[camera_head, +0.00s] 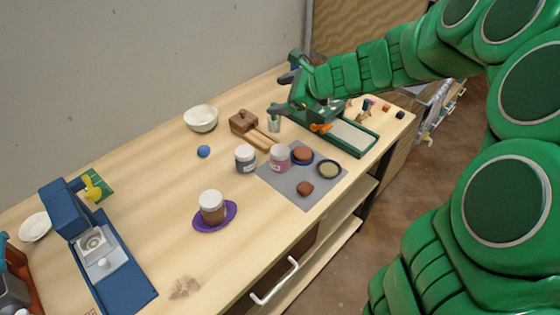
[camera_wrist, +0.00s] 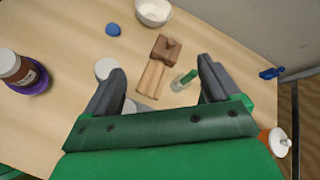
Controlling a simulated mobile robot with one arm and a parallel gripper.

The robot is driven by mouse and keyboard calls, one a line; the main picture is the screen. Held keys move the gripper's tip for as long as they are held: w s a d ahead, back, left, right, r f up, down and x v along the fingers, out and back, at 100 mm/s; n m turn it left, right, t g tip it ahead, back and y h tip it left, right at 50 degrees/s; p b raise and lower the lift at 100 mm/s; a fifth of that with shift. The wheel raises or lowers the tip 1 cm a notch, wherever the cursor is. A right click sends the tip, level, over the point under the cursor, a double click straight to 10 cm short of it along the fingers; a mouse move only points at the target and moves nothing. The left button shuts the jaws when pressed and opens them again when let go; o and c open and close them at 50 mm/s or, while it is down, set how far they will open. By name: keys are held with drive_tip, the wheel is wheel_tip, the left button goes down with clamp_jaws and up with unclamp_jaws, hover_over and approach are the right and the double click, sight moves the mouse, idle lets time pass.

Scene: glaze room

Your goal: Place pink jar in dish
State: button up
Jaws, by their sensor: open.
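The pink jar (camera_head: 280,160) with a white lid stands upright on the grey mat (camera_head: 290,197). In the wrist view a white lid (camera_wrist: 130,107), apparently its lid, shows beside the left finger, mostly hidden. A purple dish (camera_head: 229,217) holds a brown jar (camera_head: 212,209) with a white lid. A white shallow dish (camera_head: 35,227) lies at far left, and a white bowl (camera_head: 201,118) stands at the back. My gripper (camera_head: 280,92) is open and empty, above the table behind the pink jar. Its spread fingers (camera_wrist: 160,82) frame a wooden block and a small green bottle.
A grey jar (camera_head: 246,160) stands close left of the pink jar. The brown wooden block (camera_head: 243,121) and green bottle (camera_head: 274,124) are behind. A green tray (camera_head: 350,136) is right; a blue machine (camera_head: 105,255) is left.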

sight(283, 152)
drive_tip(key=shift+s+d+r+m+g+y, duration=1.1)
drive_tip(key=shift+s+d+r+m+y, duration=0.4)
drive_tip(key=shift+s+d, duration=1.3)
drive_tip(key=f, duration=1.9)
drive_tip(key=shift+a+f, duration=0.1)
drive_tip(key=shift+a, duration=0.15)
drive_tip(key=shift+x, duration=1.25)
drive_tip(key=shift+w+a, duration=0.35)
drive_tip(key=shift+a, duration=0.5)
drive_tip(key=shift+w+a, duration=0.3)
drive_tip(key=shift+a, duration=0.55)
drive_tip(key=shift+x, duration=0.9)
drive_tip(key=c, duration=1.4)
